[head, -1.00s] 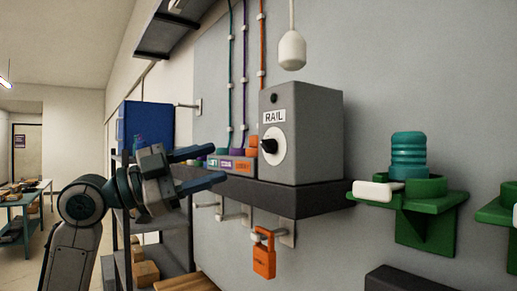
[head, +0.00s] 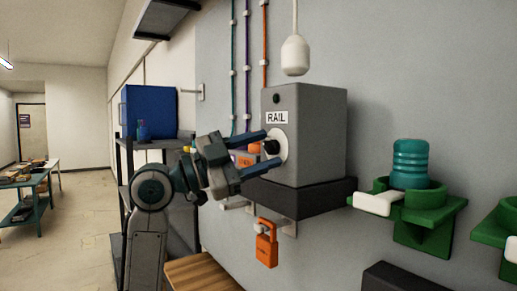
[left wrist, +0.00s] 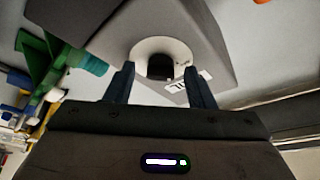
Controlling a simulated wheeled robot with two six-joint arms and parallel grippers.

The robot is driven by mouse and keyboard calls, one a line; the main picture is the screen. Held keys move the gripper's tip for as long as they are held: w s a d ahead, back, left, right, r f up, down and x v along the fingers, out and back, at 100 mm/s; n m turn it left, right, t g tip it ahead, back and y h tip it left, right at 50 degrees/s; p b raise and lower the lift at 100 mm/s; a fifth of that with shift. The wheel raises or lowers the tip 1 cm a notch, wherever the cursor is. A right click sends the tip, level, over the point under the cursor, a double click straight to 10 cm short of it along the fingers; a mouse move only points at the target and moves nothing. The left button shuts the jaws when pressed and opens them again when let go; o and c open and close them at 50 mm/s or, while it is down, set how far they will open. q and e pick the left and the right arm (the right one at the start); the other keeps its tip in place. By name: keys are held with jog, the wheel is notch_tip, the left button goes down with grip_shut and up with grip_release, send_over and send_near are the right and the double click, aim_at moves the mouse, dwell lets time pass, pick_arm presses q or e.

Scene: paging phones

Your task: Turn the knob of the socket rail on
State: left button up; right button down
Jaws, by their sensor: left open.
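The socket rail box (head: 318,130) is a grey box labelled RAIL on a dark wall shelf. Its black knob (head: 271,147) sits on a white round dial (head: 282,152) on the box's front. My left gripper (head: 272,149) is open, its two blue fingers reaching toward the dial above and below the knob in the head view. In the left wrist view the knob (left wrist: 160,67) lies between and beyond the two open fingertips (left wrist: 160,80), in the middle of the white dial (left wrist: 148,50). I cannot tell whether the fingers touch it. My right gripper is not in view.
A white pendant (head: 295,56) hangs above the box. An orange padlock (head: 266,243) hangs below the dark shelf (head: 300,198). A green bracket (head: 425,212) holding a teal ribbed object (head: 410,164) is on the right. A blue bin (head: 150,112) stands on a rack to the left.

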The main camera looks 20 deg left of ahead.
pick_arm(q)
jog(key=shift+a, duration=0.1)
jog(key=c, duration=1)
